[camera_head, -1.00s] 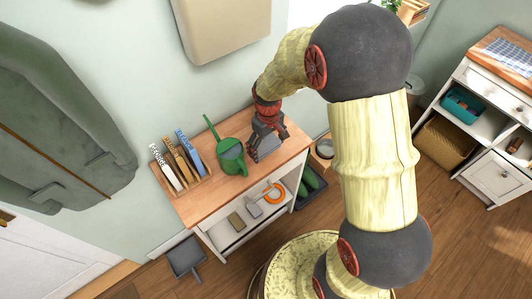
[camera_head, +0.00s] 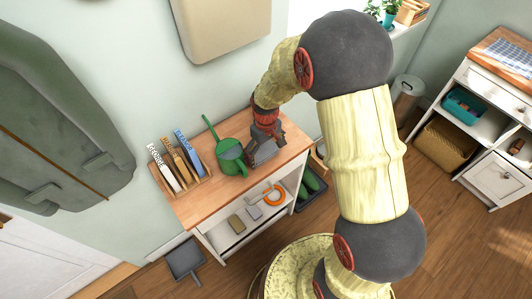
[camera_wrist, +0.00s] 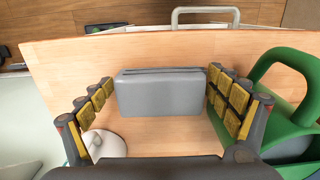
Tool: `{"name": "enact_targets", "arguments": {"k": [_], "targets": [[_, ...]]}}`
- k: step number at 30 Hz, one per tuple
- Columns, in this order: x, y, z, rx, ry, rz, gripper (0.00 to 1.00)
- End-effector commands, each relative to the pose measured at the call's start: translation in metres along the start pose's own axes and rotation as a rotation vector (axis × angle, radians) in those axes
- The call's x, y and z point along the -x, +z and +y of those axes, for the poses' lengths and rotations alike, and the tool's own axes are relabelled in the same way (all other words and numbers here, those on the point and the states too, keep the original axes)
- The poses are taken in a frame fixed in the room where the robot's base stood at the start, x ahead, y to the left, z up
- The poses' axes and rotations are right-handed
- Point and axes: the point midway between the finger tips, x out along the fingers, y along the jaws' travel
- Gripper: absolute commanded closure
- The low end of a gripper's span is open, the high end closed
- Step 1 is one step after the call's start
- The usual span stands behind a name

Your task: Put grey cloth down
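The grey cloth (camera_wrist: 160,94) looks like a thick folded block in the wrist view. It sits between the fingers of my gripper (camera_wrist: 161,80), whose tips meet its left and right edges. In the head view, my gripper (camera_head: 264,140) points down over the wooden top (camera_head: 196,208), with the grey cloth (camera_head: 261,153) at its fingers. The cloth is very close to the top; I cannot tell whether it touches it.
The green watering can (camera_head: 230,157) stands close beside my gripper, and also shows in the wrist view (camera_wrist: 291,120). A rack with several upright items (camera_head: 180,166) is at the left. A lower shelf holds an orange curved item (camera_head: 274,194). Bare wood lies in front.

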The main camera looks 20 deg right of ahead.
Motion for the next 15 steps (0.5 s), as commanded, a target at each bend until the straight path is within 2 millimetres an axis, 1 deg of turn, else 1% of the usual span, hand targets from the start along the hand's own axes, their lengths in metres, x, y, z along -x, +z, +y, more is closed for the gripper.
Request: {"name": "enact_targets", "arguments": {"k": [5,8,11,15], "targets": [[0.001,0.0,0.0,0.0,0.0,0.0,0.1],[0.005,0.0,0.0,0.0,0.0,0.001,0.1],[0.018,-0.001,0.0,0.0,0.001,0.004,0.1],[0.045,-0.001,0.0,0.0,0.001,0.005,0.1]]}}
